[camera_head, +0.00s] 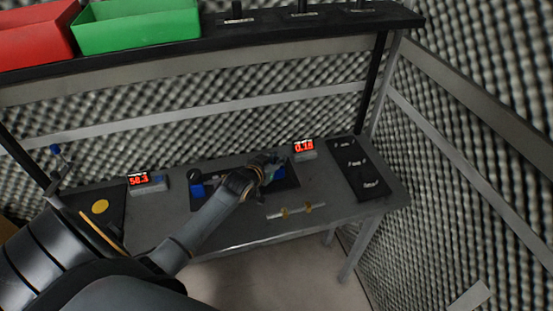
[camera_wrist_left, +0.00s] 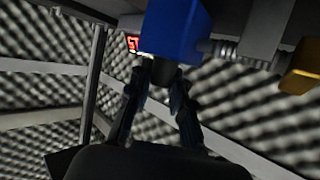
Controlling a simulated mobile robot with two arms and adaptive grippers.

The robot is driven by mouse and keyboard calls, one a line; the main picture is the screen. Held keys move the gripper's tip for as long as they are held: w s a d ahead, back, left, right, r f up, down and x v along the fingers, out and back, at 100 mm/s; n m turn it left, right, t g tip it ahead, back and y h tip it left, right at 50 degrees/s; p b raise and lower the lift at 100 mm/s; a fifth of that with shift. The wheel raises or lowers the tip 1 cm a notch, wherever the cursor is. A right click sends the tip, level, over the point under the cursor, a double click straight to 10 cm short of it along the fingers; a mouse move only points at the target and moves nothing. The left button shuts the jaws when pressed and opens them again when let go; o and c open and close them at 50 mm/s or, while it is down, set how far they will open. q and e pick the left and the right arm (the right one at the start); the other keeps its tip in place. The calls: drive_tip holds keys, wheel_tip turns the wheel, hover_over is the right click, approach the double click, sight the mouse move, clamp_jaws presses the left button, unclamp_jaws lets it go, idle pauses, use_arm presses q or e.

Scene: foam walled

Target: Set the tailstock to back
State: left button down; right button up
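A small lathe-like device sits on a dark base plate (camera_head: 287,181) on the workbench, with a blue block (camera_head: 197,190) at its left end. My left gripper (camera_head: 268,171) is over the right part of this device and hides much of it. In the left wrist view, a blue block (camera_wrist_left: 177,28) with a short dark knob (camera_wrist_left: 163,70) is just beyond the fingertips. The two fingers (camera_wrist_left: 163,80) come in on either side of the knob and appear to touch it. A grey shaft (camera_wrist_left: 240,52) and a gold part (camera_wrist_left: 301,70) lie to the right. My right gripper is not in view.
Red-digit displays (camera_head: 147,184) (camera_head: 304,149) stand left and right of the device. A rod with gold collars (camera_head: 296,211) lies near the bench front. A dark tool mat (camera_head: 358,168) is at right. A shelf (camera_head: 225,35) carries red and green bins.

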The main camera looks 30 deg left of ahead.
use_arm(q)
drive_tip(key=shift+w+d+r, duration=0.1)
drive_tip(key=shift+w+d, duration=0.85)
drive_tip(key=shift+w, duration=0.15)
drive_tip(key=c, duration=1.4)
unclamp_jaws()
drive_tip(key=shift+c, duration=0.2)
drive_tip(key=shift+o, duration=1.4)
drive_tip(key=shift+d, duration=0.1)
drive_tip(key=shift+w, duration=0.15)
